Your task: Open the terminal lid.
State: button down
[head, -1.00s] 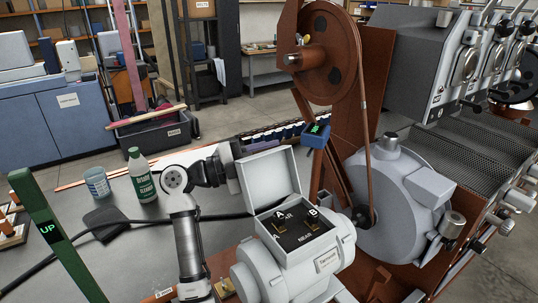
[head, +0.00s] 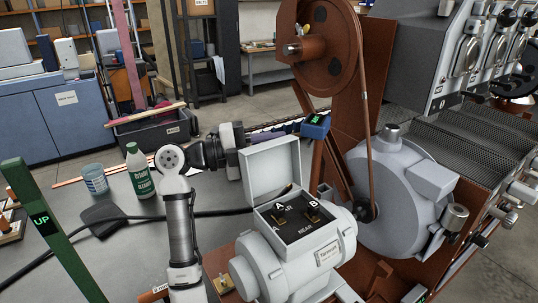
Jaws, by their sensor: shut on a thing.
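The terminal lid (head: 273,169) is a light grey square cover. It stands raised at the back of the terminal box (head: 323,243) on the grey motor, and the box is open. My gripper (head: 236,160) is at the lid's left rear edge. Its fingertips are largely hidden by the lid, and it is shut on the lid.
A green post marked UP (head: 45,225) stands at left. A brown wheel with belt (head: 333,50) rises behind the motor.

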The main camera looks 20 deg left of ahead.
jog(key=shift+s+d+r+m+g+b, duration=0.3)
jog(key=shift+s+d+r+m+b, duration=0.2)
jog(key=shift+m, duration=0.4)
jog(key=shift+y, duration=0.3)
jog(key=c, duration=1.3)
grip_release()
jog(key=b+v, duration=0.3)
jog(key=v, duration=1)
jog(key=shift+s+a+f, duration=0.1)
jog(key=shift+s+a, duration=0.05)
jog(key=shift+a, duration=0.2)
